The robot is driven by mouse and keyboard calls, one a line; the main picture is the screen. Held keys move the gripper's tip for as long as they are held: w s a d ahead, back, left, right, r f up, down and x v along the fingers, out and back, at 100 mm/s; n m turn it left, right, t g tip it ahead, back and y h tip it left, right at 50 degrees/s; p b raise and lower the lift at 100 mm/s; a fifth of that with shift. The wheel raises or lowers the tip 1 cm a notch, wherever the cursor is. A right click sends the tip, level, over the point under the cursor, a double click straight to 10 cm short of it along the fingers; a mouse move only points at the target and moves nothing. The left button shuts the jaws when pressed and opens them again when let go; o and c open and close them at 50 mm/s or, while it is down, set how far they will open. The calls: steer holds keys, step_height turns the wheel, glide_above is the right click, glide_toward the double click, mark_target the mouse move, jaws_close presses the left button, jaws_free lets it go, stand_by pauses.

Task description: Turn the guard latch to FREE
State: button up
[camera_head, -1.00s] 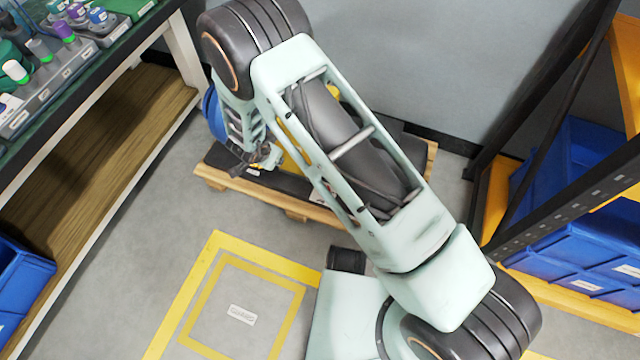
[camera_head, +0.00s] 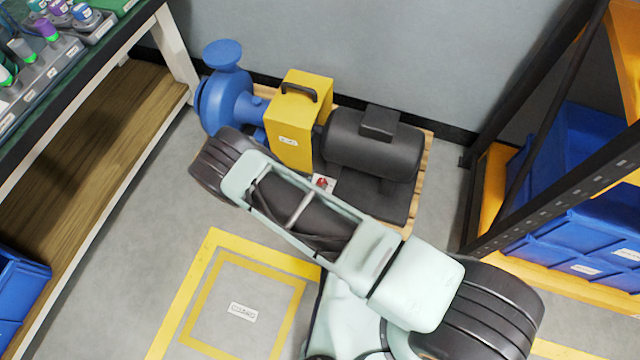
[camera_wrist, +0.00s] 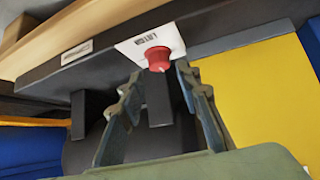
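The guard latch shows as a small red knob (camera_head: 321,182) on a white labelled plate, low beside the yellow guard (camera_head: 291,120). In the wrist view the red knob (camera_wrist: 158,59) stands out from the white plate (camera_wrist: 138,46), whose print is too blurred to read. My gripper (camera_wrist: 157,77) is open, with one finger on each side of the knob in the picture. I see no clear contact, and depth is hard to judge. A dark upright bar (camera_wrist: 158,103) shows below the knob, between the fingers; I cannot tell if it belongs to the latch. My arm hides the gripper in the head view.
A blue pump (camera_head: 226,95) and a dark motor (camera_head: 372,142) flank the guard on a wooden pallet (camera_head: 427,165). A workbench (camera_head: 125,45) stands left and a rack with blue bins (camera_head: 575,165) right. Yellow-marked floor (camera_head: 215,270) is clear in front.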

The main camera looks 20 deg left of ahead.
mark_target(321, 181)
steer(key=shift+b+x, duration=0.6)
steer(key=shift+x, duration=1.75)
jaws_close()
steer(key=shift+m, duration=0.3)
steer(key=shift+w+a+m+g+h, duration=0.15)
steer(key=shift+m+g+h, duration=0.4)
steer(key=shift+m+h, duration=0.5)
steer(key=shift+w+a+m+g+h, duration=0.15)
steer(key=shift+m+g+h, duration=0.5)
steer(key=shift+m, duration=0.7)
steer(key=shift+s, duration=0.1)
